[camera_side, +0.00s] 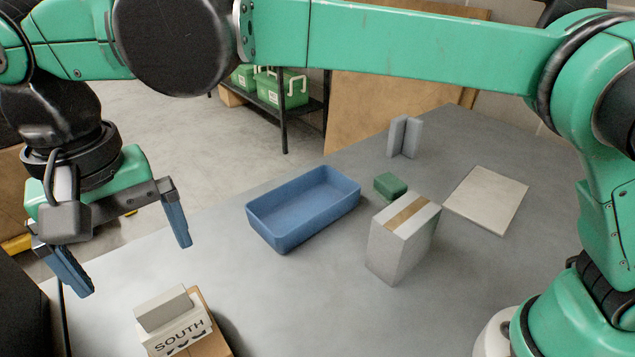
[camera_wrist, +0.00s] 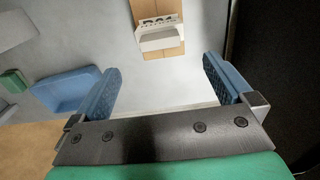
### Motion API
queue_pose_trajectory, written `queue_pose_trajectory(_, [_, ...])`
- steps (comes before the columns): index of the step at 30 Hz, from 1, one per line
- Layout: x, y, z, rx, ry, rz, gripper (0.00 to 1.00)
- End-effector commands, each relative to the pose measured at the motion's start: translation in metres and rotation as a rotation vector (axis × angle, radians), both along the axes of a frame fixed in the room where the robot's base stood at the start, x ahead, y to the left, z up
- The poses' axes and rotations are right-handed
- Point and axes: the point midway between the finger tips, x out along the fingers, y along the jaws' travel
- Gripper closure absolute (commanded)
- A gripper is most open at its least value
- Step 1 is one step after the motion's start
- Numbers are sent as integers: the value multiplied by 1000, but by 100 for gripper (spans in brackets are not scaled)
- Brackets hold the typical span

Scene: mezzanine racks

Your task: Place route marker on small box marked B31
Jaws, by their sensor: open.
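A white and grey route marker (camera_side: 174,324) with "SOUTH" on its face rests on a small cardboard box (camera_side: 209,343) at the lower left of the side view. In the wrist view the marker (camera_wrist: 161,41) lies over the box (camera_wrist: 172,9) at the top middle; lettering on the box top is partly covered and hard to read. My gripper (camera_side: 124,243) is open and empty, above the table's edge, up and to the left of the marker. In the wrist view its blue fingers (camera_wrist: 161,68) are spread, with the marker beyond them and not touched.
A blue tray (camera_side: 303,207) stands mid-table, also in the wrist view (camera_wrist: 65,92). A green block (camera_side: 390,185), a tall grey box with a tan strip (camera_side: 398,247), grey upright pieces (camera_side: 404,136) and a pale flat board (camera_side: 486,198) lie to the right. Table between tray and marker is clear.

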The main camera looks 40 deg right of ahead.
Motion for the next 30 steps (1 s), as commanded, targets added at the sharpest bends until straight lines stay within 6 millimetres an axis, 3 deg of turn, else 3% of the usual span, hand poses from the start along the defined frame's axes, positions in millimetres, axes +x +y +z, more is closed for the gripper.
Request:
queue_pose_trajectory(7, [1, -3, 18, 4, -3, -1, 0])
queue_pose_trajectory(11, [13, -29, 26, 33, -36, -7, 0])
queue_pose_trajectory(15, [30, -89, 32, 88, -126, -14, 0])
queue_pose_trajectory(19, [31, -155, 29, 119, -242, -14, 0])
queue_pose_trajectory(24, [11, -232, 7, 108, -406, -15, 0])
queue_pose_trajectory(30, [-19, -290, -28, 43, -556, -10, 0])
